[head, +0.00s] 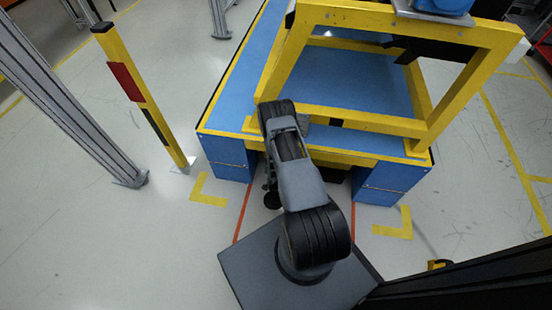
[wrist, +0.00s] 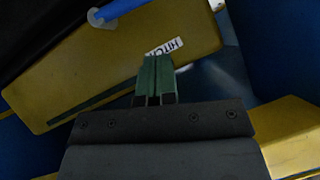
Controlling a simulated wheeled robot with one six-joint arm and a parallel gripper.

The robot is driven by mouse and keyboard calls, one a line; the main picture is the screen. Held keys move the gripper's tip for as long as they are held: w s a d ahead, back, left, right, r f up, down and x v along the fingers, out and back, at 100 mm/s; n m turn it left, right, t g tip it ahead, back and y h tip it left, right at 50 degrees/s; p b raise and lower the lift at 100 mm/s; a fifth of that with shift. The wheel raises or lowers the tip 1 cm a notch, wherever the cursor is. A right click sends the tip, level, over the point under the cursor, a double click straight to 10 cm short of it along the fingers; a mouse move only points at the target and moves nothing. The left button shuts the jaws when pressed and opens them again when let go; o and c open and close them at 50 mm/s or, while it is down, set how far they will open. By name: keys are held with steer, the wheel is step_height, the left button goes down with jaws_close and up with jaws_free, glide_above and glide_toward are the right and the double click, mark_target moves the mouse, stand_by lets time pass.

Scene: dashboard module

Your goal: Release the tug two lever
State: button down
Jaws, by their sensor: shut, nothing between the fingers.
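In the wrist view my gripper (wrist: 156,66) is shut, its two green fingers together and empty. The fingertips lie in front of a yellow panel (wrist: 70,75), just below a white label (wrist: 163,49) with dark, partly legible lettering. A blue rod (wrist: 122,9) with a pale round end enters at the top left, apart from the fingers. I cannot tell whether this rod is the tug two lever. In the head view my own arm hides the gripper, and no lever can be made out for certain.
A blue bench (head: 228,106) with a yellow frame (head: 278,62) stands before me. A yellow post (head: 147,98) with a red plate stands to its left, beside a grey metal upright (head: 70,98). Floor is clear at the lower left.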

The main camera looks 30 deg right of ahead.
steer(key=p+v, duration=0.2)
steer(key=v, duration=0.5)
steer(key=shift+w+a, duration=0.25)
steer(key=shift+a, duration=0.15)
